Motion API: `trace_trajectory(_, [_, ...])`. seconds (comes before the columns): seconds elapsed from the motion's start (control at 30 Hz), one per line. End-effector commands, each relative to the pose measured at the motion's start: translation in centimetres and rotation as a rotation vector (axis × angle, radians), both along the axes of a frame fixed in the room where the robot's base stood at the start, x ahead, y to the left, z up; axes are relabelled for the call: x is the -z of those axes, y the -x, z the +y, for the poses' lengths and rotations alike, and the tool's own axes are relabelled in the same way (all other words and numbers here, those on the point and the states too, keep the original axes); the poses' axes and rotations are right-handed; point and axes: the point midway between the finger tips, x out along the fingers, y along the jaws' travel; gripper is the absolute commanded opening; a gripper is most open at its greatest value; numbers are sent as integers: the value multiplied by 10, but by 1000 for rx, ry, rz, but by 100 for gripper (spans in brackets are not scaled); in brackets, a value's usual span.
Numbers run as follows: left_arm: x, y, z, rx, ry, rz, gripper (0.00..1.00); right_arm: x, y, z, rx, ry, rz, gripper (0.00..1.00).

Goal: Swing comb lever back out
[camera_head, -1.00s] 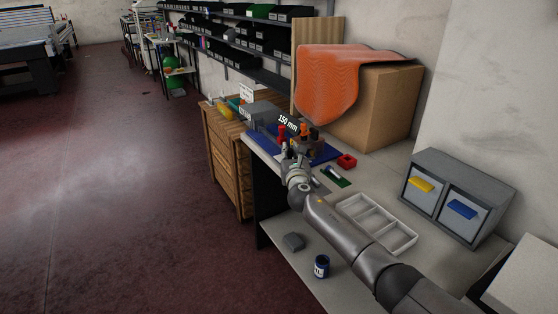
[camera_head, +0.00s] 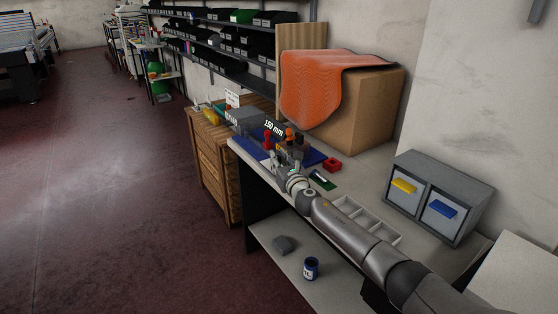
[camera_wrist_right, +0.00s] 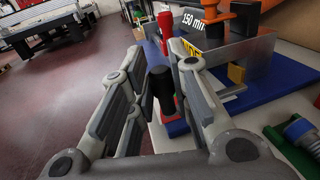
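The fixture (camera_wrist_right: 236,58) with the "150 mm" sign (camera_head: 274,128) stands on a blue base plate (camera_wrist_right: 268,91) on the table. A red handle (camera_wrist_right: 166,38) rises upright at its near left side and also shows in the head view (camera_head: 267,140). A black cylindrical grip (camera_wrist_right: 160,88) stands in front of the red handle; which of these is the comb lever I cannot tell for sure. My right gripper (camera_wrist_right: 156,75) is open, its fingers on either side of the black grip. I cannot see a firm contact. My left gripper is out of view.
A white divided tray (camera_head: 388,237) is partly behind my right arm. A grey cabinet (camera_head: 436,190) and a box with orange cloth (camera_head: 362,110) stand farther right and back.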

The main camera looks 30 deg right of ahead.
Motion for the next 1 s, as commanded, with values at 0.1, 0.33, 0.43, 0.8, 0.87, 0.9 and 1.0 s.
trace_trajectory(0.1, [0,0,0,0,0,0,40,2,0,0,0,0,2,28])
trace_trajectory(0.33, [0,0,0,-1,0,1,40,1,0,0,1,0,1,28])
trace_trajectory(0.43, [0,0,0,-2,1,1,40,-3,0,0,0,1,-1,28])
trace_trajectory(0.8, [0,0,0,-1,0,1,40,-49,0,-1,1,4,-4,28])
trace_trajectory(0.87, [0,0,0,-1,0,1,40,-60,0,-1,0,4,-4,28])
trace_trajectory(0.9, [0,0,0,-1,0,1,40,-66,0,-1,1,3,-4,28])
trace_trajectory(1.0, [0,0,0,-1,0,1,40,-79,0,-1,1,2,-1,28])
